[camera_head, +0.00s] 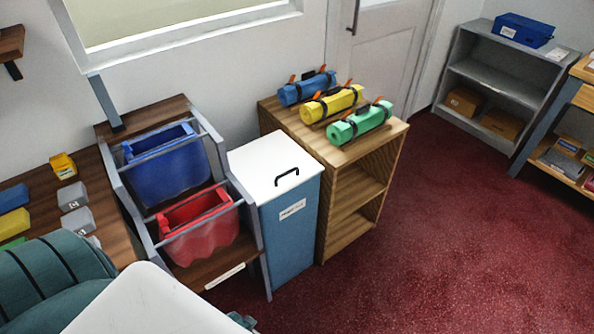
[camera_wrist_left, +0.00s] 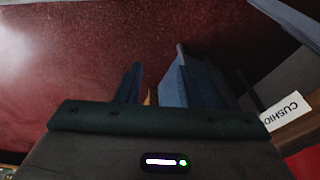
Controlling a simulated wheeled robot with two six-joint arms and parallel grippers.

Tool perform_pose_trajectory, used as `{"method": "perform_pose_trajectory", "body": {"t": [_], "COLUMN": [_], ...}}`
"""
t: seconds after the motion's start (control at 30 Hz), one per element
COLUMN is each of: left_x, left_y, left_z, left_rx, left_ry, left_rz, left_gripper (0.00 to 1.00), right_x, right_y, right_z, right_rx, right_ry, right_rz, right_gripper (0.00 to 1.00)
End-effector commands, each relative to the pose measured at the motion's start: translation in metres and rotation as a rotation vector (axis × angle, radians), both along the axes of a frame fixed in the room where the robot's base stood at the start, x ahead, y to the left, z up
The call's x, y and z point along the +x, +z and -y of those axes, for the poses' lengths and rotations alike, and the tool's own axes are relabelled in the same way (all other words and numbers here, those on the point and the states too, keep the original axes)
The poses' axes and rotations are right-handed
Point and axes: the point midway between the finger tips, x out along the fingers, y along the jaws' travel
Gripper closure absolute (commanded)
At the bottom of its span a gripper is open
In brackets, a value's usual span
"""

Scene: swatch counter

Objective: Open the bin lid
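The bin (camera_head: 290,230) is a tall blue box with a white lid (camera_head: 262,152) and a label on its front. The lid lies flat and shut. A black handle (camera_head: 287,177) stands up from it near the front edge. Only a small teal part of my left gripper (camera_head: 240,320) shows at the bottom of the head view, low in front of the rack and short of the bin. In the left wrist view the fingers of my left gripper (camera_wrist_left: 165,85) look apart, with no held thing visible between them. My right gripper is in neither view.
A rack with a blue tub (camera_head: 165,170) and a red tub (camera_head: 200,225) stands left of the bin. A wooden shelf unit (camera_head: 345,195) with rolled mats stands close on its right. Red carpet (camera_head: 430,230) is clear in front and to the right.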

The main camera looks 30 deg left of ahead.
Motion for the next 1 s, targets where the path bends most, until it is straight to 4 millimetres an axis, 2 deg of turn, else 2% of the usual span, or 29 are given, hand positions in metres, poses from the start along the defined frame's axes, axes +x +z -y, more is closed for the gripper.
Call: {"method": "perform_pose_trajectory", "body": {"t": [0.03,0.2,0.47,0.5,0.6,0.87,1.0], "left_x": [0.013,0.037,0.064,0.070,0.090,0.146,0.189], "left_y": [0.027,0.101,0.195,0.210,0.238,0.264,0.274], "left_z": [0.002,0.008,0.012,0.012,0.009,-0.005,-0.017], "left_rx": [0.001,0.005,0.022,0.028,0.046,0.089,0.112], "left_ry": [-0.004,-0.018,-0.049,-0.059,-0.086,-0.145,-0.180], "left_rz": [0.019,0.042,0.066,0.068,0.065,0.032,0.005], "left_gripper": [0.66,0.66,0.66,0.66,0.66,0.66,0.66], "right_x": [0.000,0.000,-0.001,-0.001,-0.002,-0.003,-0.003], "right_y": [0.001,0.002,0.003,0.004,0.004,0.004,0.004], "right_z": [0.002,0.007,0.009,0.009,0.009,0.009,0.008], "right_rx": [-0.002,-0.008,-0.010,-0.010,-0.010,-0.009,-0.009], "right_ry": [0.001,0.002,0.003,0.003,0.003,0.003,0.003], "right_rz": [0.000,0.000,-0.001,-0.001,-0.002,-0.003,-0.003], "right_gripper": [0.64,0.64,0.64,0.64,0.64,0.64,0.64]}}
